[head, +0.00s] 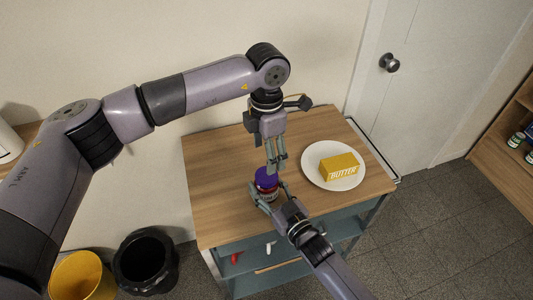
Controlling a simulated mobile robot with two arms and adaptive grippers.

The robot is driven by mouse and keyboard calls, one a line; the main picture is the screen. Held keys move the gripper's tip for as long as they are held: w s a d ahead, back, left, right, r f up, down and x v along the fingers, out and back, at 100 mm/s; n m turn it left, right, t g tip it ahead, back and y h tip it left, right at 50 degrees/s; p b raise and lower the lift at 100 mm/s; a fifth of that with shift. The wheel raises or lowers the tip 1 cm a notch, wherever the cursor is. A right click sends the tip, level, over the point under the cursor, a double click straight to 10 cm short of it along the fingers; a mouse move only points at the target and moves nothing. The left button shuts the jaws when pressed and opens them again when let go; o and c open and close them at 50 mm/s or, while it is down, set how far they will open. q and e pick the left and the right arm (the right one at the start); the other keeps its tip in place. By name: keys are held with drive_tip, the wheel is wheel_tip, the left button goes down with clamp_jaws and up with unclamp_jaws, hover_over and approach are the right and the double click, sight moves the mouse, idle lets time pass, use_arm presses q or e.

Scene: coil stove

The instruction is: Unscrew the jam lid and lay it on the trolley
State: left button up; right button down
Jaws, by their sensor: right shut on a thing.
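The jam jar (270,195) stands upright on the wooden trolley top (220,170), with a purple lid (265,178) on it. My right gripper (269,189) reaches in from the lower right and is shut on the jar's body, a finger on either side. My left gripper (275,168) points down from above, its fingertips at the lid's upper right edge. I cannot tell whether its fingers touch the lid or how far apart they are. The fingers partly hide the jar and lid.
A white plate (313,177) with a yellow butter block (339,168) sits right of the jar. The trolley top is bare at the left and back. A black bin (145,262) and a yellow bin (82,277) stand on the floor at left.

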use_arm(q)
drive_tip(key=m, duration=1)
drive_tip(key=shift+m, duration=0.4)
drive_tip(key=m, duration=0.8)
drive_tip(key=shift+m, duration=0.4)
drive_tip(key=shift+f, duration=4.05)
drive_tip(key=shift+c, duration=0.6)
